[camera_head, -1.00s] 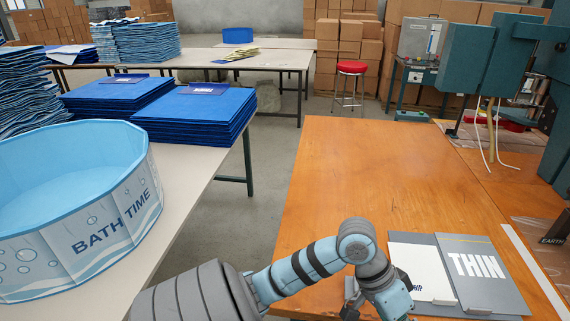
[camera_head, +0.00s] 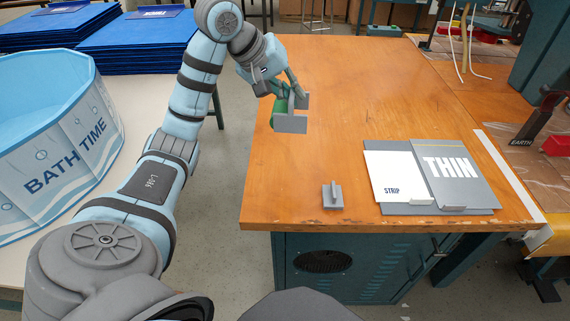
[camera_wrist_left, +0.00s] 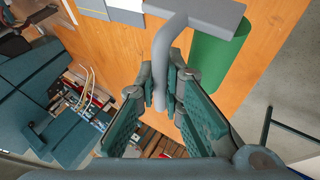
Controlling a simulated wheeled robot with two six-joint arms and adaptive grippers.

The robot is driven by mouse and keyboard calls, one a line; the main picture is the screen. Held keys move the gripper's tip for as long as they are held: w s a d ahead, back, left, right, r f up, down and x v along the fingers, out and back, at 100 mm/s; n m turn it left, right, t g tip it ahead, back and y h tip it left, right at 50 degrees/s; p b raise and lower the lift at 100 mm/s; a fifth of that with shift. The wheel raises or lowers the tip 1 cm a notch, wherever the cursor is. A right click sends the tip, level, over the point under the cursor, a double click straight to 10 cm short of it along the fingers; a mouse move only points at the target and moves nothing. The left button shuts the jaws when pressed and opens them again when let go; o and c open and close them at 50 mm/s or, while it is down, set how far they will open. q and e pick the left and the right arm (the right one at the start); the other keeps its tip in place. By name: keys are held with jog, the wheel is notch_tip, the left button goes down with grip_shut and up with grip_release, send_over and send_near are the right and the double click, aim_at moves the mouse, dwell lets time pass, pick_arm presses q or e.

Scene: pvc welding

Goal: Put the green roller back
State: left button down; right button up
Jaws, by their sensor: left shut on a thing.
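My left gripper (camera_head: 286,82) is shut on the grey bent handle of the green roller, above the left part of the wooden table. In the left wrist view, the gripper (camera_wrist_left: 160,100) has its fingers closed around this handle. The green roller (camera_head: 280,105) is mostly hidden behind a grey bracket-like piece (camera_head: 291,123). In the left wrist view, the green roller (camera_wrist_left: 219,58) shows as a cylinder beside the same grey piece (camera_wrist_left: 195,10). I cannot tell whether the roller rests on this piece. My right gripper is not in view.
The wooden table (camera_head: 390,90) has clear room in its middle. A small grey stand (camera_head: 332,196) is near the front edge. A STRIP sheet (camera_head: 393,176) and a THIN sheet (camera_head: 455,185) lie on the right. A BATH TIME pool (camera_head: 60,150) stands at left.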

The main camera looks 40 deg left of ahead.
pick_arm(q)
jog(key=shift+a+r+n, duration=0.3)
jog(key=shift+a+r, duration=0.25)
jog(key=shift+a, duration=0.1)
jog(key=shift+s+a+f+y+b, duration=0.15)
jog(key=shift+f+y+b, duration=0.15)
jog(key=shift+f+b, duration=0.4)
notch_tip(320, 180, down, 18)
jog(key=b, duration=0.7)
jog(key=shift+b, duration=0.35)
jog(key=shift+r, duration=0.15)
jog(key=c, duration=2)
grip_release()
jog(key=shift+c, duration=0.2)
jog(key=o, duration=0.3)
jog(key=shift+o, duration=0.2)
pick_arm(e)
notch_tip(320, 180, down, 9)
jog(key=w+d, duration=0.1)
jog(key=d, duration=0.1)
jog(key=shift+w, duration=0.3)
